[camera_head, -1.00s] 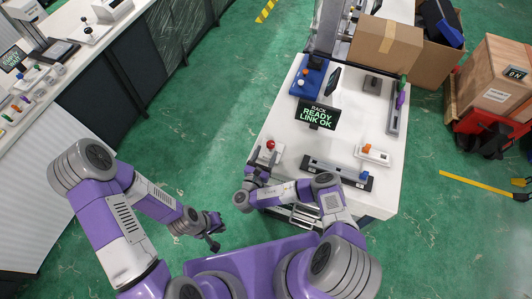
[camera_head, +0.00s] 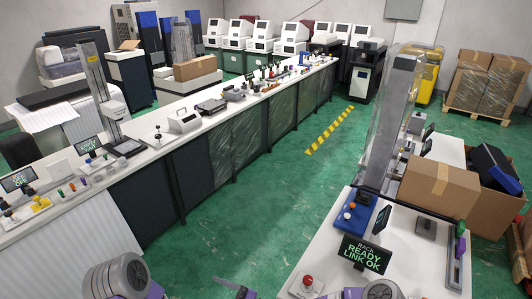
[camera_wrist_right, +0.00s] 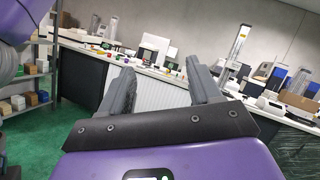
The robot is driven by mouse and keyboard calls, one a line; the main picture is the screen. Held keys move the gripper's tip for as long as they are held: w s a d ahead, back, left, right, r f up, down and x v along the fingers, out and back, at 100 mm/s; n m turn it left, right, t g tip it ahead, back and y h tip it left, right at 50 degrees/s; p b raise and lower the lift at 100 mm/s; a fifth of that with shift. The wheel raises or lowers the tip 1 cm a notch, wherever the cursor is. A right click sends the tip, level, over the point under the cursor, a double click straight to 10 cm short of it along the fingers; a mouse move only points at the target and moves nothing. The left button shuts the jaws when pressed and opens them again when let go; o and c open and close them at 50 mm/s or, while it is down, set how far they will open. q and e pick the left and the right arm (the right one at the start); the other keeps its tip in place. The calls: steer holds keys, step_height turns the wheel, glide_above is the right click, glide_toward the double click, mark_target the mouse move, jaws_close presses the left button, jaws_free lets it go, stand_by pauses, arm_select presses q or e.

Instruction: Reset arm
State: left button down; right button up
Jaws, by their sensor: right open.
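My right gripper (camera_wrist_right: 163,92) shows in the right wrist view. Its two grey fingers stand wide apart with nothing between them, in front of the distant long bench. In the head view, the grey elbow of my left arm (camera_head: 116,276) is at the bottom left. A grey joint of my right arm (camera_head: 381,290) is at the bottom right, by the near table. A small dark tip (camera_head: 238,290) shows at the bottom edge between them; I cannot tell which arm it belongs to. The rest of both arms is below the frame.
The near white table (camera_head: 330,247) bears a red button (camera_head: 307,281), a screen reading "RACK READY LINK OK" (camera_head: 366,254) and a blue block (camera_head: 352,214). A cardboard box (camera_head: 440,184) is behind. A long bench (camera_head: 165,145) runs along the left.

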steer(key=s+f+n+g+h+b, duration=0.2)
steer(key=s+f+n+g+h, duration=0.3)
steer(key=s+f+n+g, duration=0.15)
steer(key=s+d+f+n+h+b, duration=0.2)
steer(key=s+d+f+h, duration=0.3)
steer(key=d+f, duration=0.6)
steer(key=s+d+f+n+t+h+b, duration=0.1)
steer(key=s+d+f+n+h+b, duration=0.2)
steer(key=d+f+h, duration=0.4)
steer(key=s+d+f+n, duration=0.1)
steer(key=d+f, duration=0.3)
steer(key=d, duration=0.1)
steer(key=shift+s+d+f+b, duration=0.15)
steer(key=shift+s+f+b, duration=0.15)
steer(key=shift+s+f, duration=0.1)
steer(key=shift+t, duration=0.25)
